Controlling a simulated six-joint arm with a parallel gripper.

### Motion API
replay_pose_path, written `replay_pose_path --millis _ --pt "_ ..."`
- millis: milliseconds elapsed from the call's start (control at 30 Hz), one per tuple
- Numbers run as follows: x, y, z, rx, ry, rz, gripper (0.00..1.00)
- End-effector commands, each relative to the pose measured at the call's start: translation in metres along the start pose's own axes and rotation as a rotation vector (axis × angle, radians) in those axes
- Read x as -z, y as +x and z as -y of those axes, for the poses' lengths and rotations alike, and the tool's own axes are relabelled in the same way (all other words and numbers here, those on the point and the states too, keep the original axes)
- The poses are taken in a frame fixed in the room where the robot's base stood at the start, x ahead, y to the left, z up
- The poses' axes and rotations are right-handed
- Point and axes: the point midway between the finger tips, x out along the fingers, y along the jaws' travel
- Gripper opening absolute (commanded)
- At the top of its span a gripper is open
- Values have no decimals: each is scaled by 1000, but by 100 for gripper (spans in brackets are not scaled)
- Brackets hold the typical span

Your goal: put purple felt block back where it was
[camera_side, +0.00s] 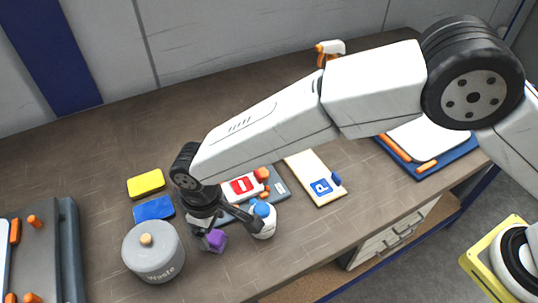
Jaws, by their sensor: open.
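The purple felt block (216,240) sits on the brown table, between the grey waste pot and a small white container with a blue top. My gripper (232,232) is open and points down over the block, with one finger close beside it and the other near the white container. Whether a finger touches the block cannot be told from this view. The block's upper part is partly hidden by my gripper.
A grey lidded pot marked Waste (154,254) stands left of the block. The white container (263,222) stands close on the right. Yellow (146,183) and blue (153,208) blocks lie behind. A no-entry sign (242,186) and a parking sign board (317,180) lie further right.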

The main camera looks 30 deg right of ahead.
Motion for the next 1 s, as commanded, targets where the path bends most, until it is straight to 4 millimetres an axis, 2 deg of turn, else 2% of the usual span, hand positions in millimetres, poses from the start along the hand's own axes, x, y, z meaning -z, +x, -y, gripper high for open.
replay_pose_path --millis 100,300,500,1000 --pt "1 -22 0 0 0 -4 92" --pt "1 -53 0 0 0 -3 92" --pt "0 -74 0 0 0 -2 92" --pt "0 -81 0 0 0 0 92"
